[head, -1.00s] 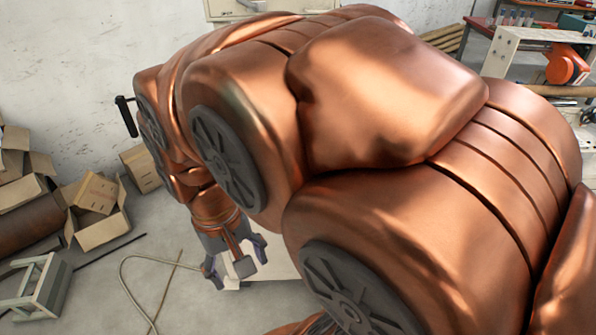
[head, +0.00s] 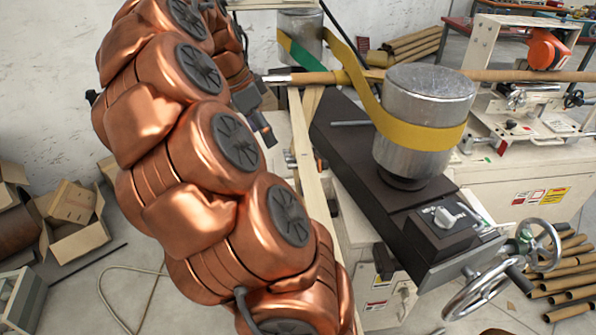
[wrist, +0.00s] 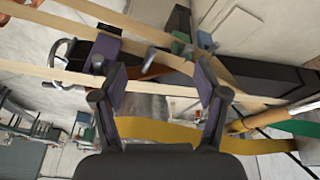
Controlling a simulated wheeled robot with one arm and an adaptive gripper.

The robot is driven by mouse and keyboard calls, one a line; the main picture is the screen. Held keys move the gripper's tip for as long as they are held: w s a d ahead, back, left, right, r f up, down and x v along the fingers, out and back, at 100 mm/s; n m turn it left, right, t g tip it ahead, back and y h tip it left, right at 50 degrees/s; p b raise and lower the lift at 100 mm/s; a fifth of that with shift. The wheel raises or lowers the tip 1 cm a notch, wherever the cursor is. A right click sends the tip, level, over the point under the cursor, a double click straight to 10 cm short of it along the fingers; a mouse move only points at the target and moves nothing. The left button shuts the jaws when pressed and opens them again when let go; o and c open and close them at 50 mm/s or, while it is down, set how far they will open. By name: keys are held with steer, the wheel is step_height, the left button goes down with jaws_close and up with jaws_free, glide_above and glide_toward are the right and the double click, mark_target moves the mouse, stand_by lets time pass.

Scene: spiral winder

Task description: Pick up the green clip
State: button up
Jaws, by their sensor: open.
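My gripper (wrist: 158,78) is open and empty in the wrist view, with its two fingers spread apart. A small green piece (wrist: 181,42) shows beyond and above the fingertips, beside a dark bar; it may be the green clip, but it is too small to tell. My gripper is apart from it. In the head view my gripper is mostly hidden behind my arm, and I cannot make out a clip there.
A metal drum (head: 425,105) carries a yellow belt (head: 430,133), with a second drum (head: 300,38) behind. A dark slide (head: 350,150) and handwheel (head: 478,285) stand at right. Pale strips (wrist: 60,75) cross the wrist view. Cardboard boxes (head: 75,215) lie on the floor at left.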

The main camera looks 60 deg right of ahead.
mark_target(295, 153)
steer(key=d+f+m, duration=0.1)
steer(key=d+f, duration=0.1)
steer(key=d, duration=0.1)
steer(key=d+f+m+b, duration=0.1)
steer(key=d+f+m, duration=0.1)
steer(key=d, duration=0.1)
steer(key=d+f+m+g+b, duration=0.1)
steer(key=d+f, duration=0.1)
steer(key=d, duration=0.1)
steer(key=shift+w+m, duration=0.15)
steer(key=shift+m, duration=0.25)
steer(key=shift+p+x, duration=1)
steer(key=shift+x, duration=2.8)
steer(key=shift+w, duration=0.1)
steer(key=shift+c, duration=0.3)
steer(key=c, duration=1.2)
